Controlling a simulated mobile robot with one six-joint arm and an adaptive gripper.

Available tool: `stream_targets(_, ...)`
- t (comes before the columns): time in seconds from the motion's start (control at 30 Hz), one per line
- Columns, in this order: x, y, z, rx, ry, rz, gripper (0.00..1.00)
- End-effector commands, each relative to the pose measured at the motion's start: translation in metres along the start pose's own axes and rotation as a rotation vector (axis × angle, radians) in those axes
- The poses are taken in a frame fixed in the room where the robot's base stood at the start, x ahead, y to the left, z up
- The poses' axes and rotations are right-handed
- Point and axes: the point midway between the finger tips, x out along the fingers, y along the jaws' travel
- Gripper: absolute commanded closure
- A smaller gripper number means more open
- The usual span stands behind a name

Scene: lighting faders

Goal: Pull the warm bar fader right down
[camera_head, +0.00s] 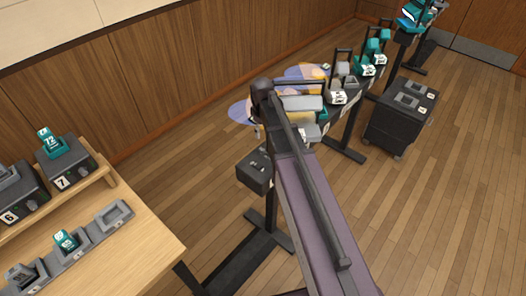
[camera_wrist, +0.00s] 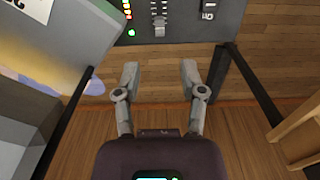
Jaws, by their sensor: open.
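A dark fader box (camera_head: 255,170) hangs on a black stand in the head view, just left of my arm. In the wrist view a dark panel (camera_wrist: 180,14), seemingly the same box, is cut off by the top edge. It has a slot with a light grey fader knob (camera_wrist: 159,26) near its bottom end and a column of green, yellow and red lights on the left. I cannot read a name for this fader. My gripper (camera_wrist: 160,78) is open and empty, its fingertips apart from the knob and below it in the picture. The arm hides the gripper in the head view.
A grey lamp housing (camera_wrist: 65,45) fills the wrist view's upper left, close to the left finger. Stand posts flank the gripper. A wooden table (camera_head: 120,250) with several numbered boxes stands at left. A dark cart (camera_head: 398,120) and more lamps stand at back right. Floor at right is clear.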

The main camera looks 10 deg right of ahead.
Motion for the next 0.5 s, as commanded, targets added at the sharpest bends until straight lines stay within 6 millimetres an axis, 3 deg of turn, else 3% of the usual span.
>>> stream_targets(0.5, 0.044, 0.001, 0.001, 0.001, 0.000, 0.000, 0.47)
